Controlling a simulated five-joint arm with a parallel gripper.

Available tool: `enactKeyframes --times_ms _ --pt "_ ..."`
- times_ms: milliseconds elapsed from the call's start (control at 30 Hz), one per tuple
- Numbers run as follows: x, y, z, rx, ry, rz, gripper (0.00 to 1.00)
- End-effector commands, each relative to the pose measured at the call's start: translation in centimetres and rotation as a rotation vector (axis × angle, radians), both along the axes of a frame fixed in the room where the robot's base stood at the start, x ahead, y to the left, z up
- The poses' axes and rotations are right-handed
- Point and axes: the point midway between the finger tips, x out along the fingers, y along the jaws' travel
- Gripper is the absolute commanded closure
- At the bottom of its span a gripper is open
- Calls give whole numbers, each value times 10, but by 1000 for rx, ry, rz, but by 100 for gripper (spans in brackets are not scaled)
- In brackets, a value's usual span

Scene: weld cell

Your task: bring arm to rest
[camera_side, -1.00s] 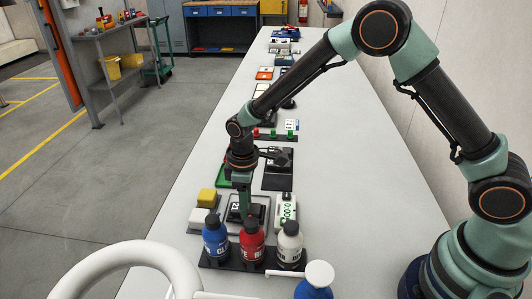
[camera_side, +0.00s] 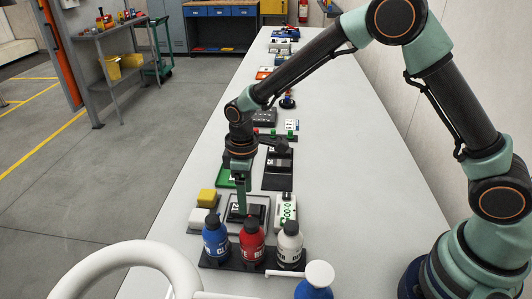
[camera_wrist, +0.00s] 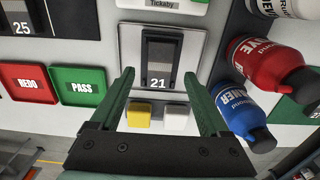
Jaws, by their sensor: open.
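My gripper (camera_side: 243,208) points down over the near part of the long bench, above a grey plate with a black block marked 21 (camera_side: 236,211). In the wrist view my gripper (camera_wrist: 158,76) is open. Its two green fingers stand wide apart with nothing held between them. The block marked 21 (camera_wrist: 158,68) shows beyond and between the fingertips. My arm is still bent out over the bench.
Blue (camera_side: 215,241), red (camera_side: 252,240) and white (camera_side: 290,243) bottles stand in a black rack just in front of my gripper. A yellow block (camera_side: 207,197) lies left, a white timer (camera_side: 286,210) right. Bench space at the right is clear.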

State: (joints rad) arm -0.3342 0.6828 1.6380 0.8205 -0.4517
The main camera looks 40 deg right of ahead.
Motion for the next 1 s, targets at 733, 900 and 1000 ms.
enactKeyframes --times_ms 733,900,1000 --pt "0 0 38 0 0 0 21" --pt "0 0 38 0 0 0 21" --pt "0 -2 42 2 -6 -8 21"
